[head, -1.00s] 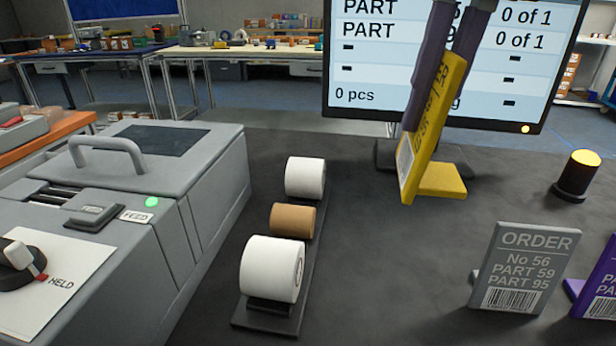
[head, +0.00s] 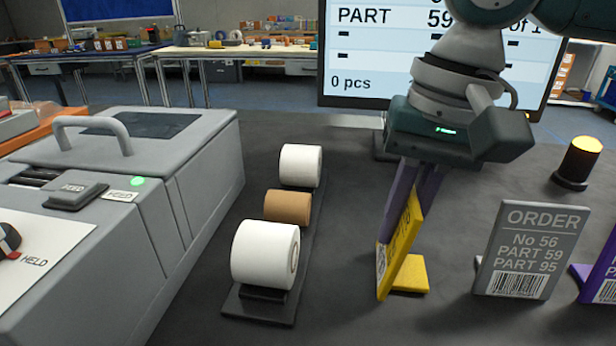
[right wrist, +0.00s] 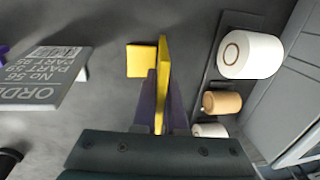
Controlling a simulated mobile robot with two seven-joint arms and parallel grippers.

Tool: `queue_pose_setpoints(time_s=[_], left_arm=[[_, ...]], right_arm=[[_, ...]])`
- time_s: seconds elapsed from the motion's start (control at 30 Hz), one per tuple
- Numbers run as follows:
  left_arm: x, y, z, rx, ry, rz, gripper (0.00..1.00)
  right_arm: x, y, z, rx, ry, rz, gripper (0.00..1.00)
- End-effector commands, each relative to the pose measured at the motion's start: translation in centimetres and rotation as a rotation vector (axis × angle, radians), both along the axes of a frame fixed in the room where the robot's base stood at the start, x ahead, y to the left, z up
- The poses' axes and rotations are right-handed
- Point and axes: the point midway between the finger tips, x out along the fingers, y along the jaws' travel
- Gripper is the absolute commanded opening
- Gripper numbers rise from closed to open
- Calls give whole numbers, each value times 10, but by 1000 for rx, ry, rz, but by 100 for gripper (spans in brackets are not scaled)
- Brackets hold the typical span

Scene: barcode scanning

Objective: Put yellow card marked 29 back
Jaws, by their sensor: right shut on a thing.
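The yellow card (head: 398,245) stands nearly upright with its yellow foot (head: 411,273) sticking out to the right, low over the dark table. I cannot tell whether it touches the surface. Its print is too slanted to read. My right gripper (head: 413,200) is shut on its upper part from above, with purple fingers on both sides. In the right wrist view the card (right wrist: 164,60) shows edge-on between the fingers. My left gripper is not in view.
A grey order card (head: 524,250) and a purple card (head: 601,268) stand to the right. A rack of rolls (head: 264,253) and a grey machine (head: 190,175) are to the left. A yellow-topped button (head: 579,162) and a monitor (head: 355,60) are behind.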

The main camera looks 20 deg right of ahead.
Motion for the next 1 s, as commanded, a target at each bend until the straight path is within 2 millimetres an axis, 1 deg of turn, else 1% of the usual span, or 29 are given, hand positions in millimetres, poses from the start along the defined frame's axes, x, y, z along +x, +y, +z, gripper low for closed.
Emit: queue_pose_setpoints(time_s=[0.17,0.2,0.47,0.77,0.87,0.97,1.0], left_arm=[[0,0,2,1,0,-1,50],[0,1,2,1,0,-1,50],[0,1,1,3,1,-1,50],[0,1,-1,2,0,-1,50],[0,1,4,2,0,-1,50],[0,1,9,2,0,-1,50],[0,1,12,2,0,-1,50]], right_arm=[[0,0,-1,1,1,0,0],[0,0,-2,0,1,0,10],[0,0,-2,0,0,0,39],[0,0,1,-1,-2,0,39],[0,-2,14,-1,-3,0,39],[-1,-4,35,0,-4,0,39],[-2,-5,45,0,-5,-1,39]])
